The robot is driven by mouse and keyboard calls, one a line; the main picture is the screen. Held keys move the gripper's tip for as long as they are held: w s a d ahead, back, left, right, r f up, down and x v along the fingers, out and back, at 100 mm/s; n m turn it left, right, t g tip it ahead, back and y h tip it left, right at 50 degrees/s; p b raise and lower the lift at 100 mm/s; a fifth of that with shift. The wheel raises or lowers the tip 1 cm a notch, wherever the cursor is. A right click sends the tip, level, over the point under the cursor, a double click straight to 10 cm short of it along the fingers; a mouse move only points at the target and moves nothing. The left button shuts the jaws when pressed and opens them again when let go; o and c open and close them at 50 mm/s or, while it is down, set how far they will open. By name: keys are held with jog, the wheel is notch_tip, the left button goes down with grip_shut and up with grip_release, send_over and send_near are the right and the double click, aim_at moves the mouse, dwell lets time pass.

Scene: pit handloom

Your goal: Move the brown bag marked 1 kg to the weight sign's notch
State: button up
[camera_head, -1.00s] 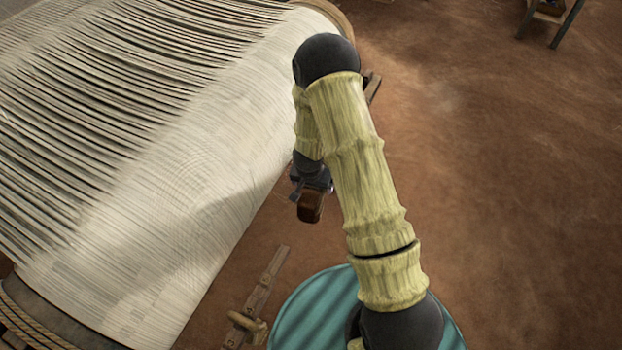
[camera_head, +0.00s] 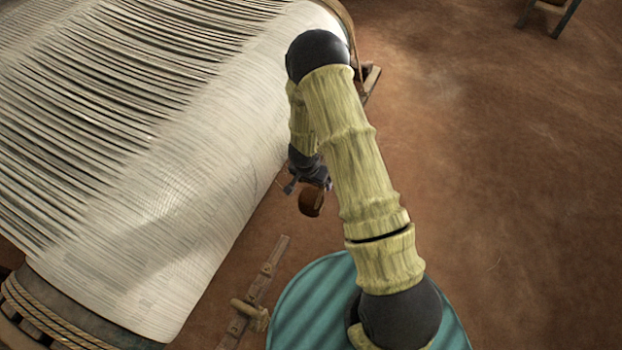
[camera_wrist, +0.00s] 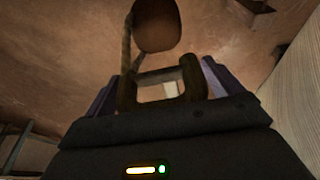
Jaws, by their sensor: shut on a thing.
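My gripper (camera_head: 308,178) is beside the loom's cloth edge. A small brown thing (camera_head: 311,202), probably the bag, hangs just below it. In the wrist view the jaws (camera_wrist: 160,85) are shut on a brown handle-like frame, and the rounded brown body (camera_wrist: 157,26) lies beyond the fingertips. A thin cord (camera_wrist: 127,45) runs along its left side. The 1 kg mark does not show. I cannot make out a weight sign or its notch in either view.
The loom's wide pale warp and cloth (camera_head: 170,210) fill the left. A wooden bar with a peg (camera_head: 262,285) lies low beside it. A teal striped round surface (camera_head: 300,305) is at bottom centre. The brown floor at right is open, with a stool's legs (camera_head: 550,15) at the top.

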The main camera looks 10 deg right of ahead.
jog(key=s+d+r+b, duration=0.1)
jog(key=s+d+b, duration=0.7)
jog(key=d+b, duration=0.2)
jog(key=shift+s+d, duration=0.25)
jog(key=shift+d, duration=0.65)
dwell(0.8)
dwell(0.9)
jog(key=w+a+r+n+y, duration=0.1)
jog(key=w+a+n, duration=0.6)
jog(key=w+a, duration=0.1)
jog(key=shift+r+t+y, duration=0.3)
jog(key=shift+t+y, duration=0.1)
jog(key=shift+w, duration=0.1)
